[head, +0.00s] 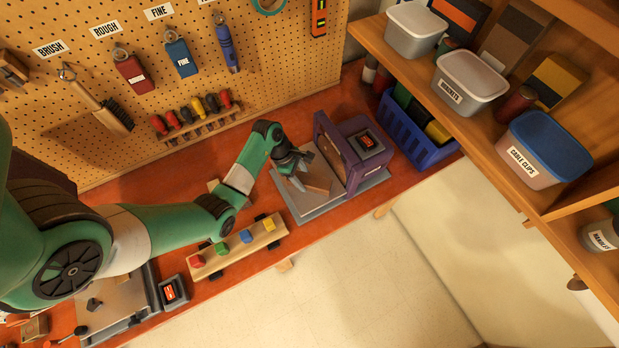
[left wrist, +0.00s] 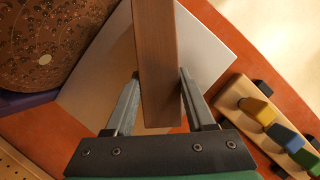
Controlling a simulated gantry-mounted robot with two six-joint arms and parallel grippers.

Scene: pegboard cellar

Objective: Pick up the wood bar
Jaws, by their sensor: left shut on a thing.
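The wood bar (head: 319,177) is a plain brown block over the light plate (head: 299,214) of the purple-framed machine (head: 328,134). My left gripper (head: 297,170) reaches it from the left side in the head view. In the left wrist view the bar (left wrist: 156,50) runs lengthwise between the two grey fingers of my left gripper (left wrist: 159,80), which are shut on it. I cannot tell whether the bar touches the plate. My right gripper is not in view.
A wooden rack with coloured blocks (head: 210,263) stands left of the plate, near the bench's front edge. A blue crate (head: 424,146) stands right of the purple machine. A pegboard with tools (head: 150,110) is behind. Shelves with tubs (head: 470,78) rise at right.

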